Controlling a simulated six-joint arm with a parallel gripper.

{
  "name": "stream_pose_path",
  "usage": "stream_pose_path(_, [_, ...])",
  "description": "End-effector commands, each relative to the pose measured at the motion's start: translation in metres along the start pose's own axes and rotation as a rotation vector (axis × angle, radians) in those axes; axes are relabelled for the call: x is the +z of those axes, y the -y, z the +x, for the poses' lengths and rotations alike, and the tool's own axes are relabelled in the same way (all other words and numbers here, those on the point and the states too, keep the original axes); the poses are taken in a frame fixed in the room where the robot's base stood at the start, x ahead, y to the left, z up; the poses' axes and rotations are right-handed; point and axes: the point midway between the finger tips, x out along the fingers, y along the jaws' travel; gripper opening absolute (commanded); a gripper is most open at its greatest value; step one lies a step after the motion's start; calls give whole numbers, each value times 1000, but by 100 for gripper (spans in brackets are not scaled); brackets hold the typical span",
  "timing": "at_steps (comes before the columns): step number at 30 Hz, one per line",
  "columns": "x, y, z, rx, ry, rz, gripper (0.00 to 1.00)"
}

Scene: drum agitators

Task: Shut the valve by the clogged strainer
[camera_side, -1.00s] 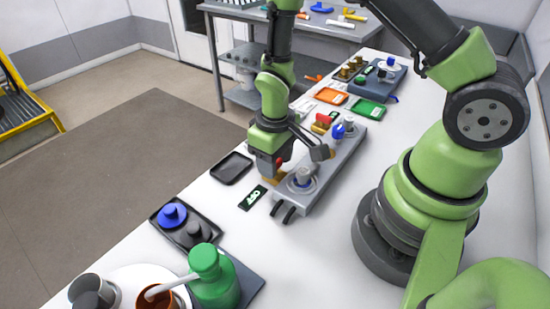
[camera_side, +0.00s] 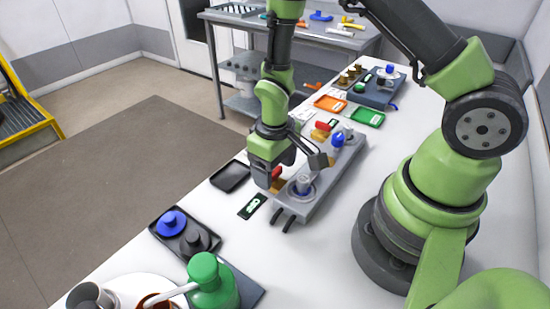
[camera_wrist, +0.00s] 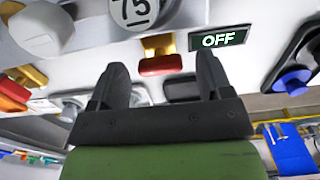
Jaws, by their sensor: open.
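A long grey strainer block (camera_side: 322,190) lies on the white table. Its near strainer (camera_side: 302,186) has a grey top, its far one (camera_side: 338,138) a blue top. A valve with red handle (camera_side: 277,173) and brass body sits by the near strainer; another red-handled valve (camera_side: 323,125) is by the far one. My gripper (camera_side: 290,168) is at the near valve. In the wrist view, the open fingers of my gripper (camera_wrist: 160,85) point toward the near red handle (camera_wrist: 160,65), which appears between them. A green-lit "OFF" sign (camera_wrist: 220,40) is beside it. Contact cannot be told.
A "75" disc (camera_wrist: 134,12) shows above the valve in the wrist view. A black tray (camera_side: 231,176) lies left of the block. A tray with blue and grey knobs (camera_side: 186,235) and a green bottle (camera_side: 212,283) stand nearer. Orange (camera_side: 330,103) and green trays (camera_side: 367,117) lie beyond.

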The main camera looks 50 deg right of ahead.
Motion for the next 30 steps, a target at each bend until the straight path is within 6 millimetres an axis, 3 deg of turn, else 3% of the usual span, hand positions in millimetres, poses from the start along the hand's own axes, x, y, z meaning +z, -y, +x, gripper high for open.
stream_pose_path(18, [-1,0,-91,0,-4,0,72])
stream_pose_path(30, [0,0,-98,0,1,1,72])
